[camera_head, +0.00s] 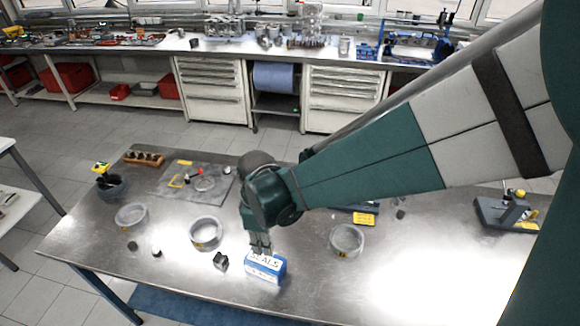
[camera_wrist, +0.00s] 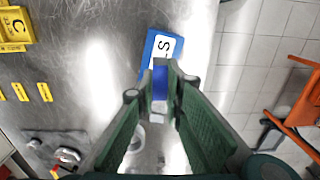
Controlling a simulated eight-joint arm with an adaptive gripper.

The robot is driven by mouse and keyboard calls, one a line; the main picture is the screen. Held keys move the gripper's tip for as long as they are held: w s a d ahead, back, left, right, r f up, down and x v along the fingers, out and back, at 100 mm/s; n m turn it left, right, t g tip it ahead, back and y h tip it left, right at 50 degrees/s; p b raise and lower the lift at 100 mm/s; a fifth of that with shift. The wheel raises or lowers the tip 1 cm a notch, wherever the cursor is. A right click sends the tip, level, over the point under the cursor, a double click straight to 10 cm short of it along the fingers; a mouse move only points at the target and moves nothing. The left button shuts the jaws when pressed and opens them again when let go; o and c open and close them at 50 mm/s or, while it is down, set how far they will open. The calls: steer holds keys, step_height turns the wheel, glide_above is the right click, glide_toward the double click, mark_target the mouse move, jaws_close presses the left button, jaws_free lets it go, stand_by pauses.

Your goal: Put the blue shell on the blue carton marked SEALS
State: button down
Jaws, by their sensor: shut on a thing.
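The blue carton marked SEALS (camera_head: 265,268) stands on the metal table near its front edge, its white label on top. The carton also shows in the wrist view (camera_wrist: 151,52), just beyond my fingertips, with part of its lettering visible. My gripper (camera_head: 260,248) points down right over the carton in the head view. In the wrist view my gripper (camera_wrist: 163,88) is shut on the small blue shell (camera_wrist: 160,80) between its fingertips. The shell is mostly hidden by the fingers. I cannot tell whether it touches the carton top.
A dark grey part (camera_head: 220,261) sits just left of the carton. Shallow round grey bowls stand at left (camera_head: 206,232) and right (camera_head: 346,240). A grey mat (camera_head: 205,190) with small parts and a wooden block (camera_head: 144,158) lie farther back. The table's front right is clear.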

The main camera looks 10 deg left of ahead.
mark_target(266, 261)
steer(key=shift+f, duration=0.65)
steer(key=shift+f, duration=2.05)
steer(key=shift+f, duration=0.25)
steer(key=c, duration=2.4)
jaws_free()
steer(key=shift+r, duration=0.1)
steer(key=shift+r, duration=0.2)
steer(key=shift+w+r, duration=0.2)
steer(key=shift+r, duration=5.75)
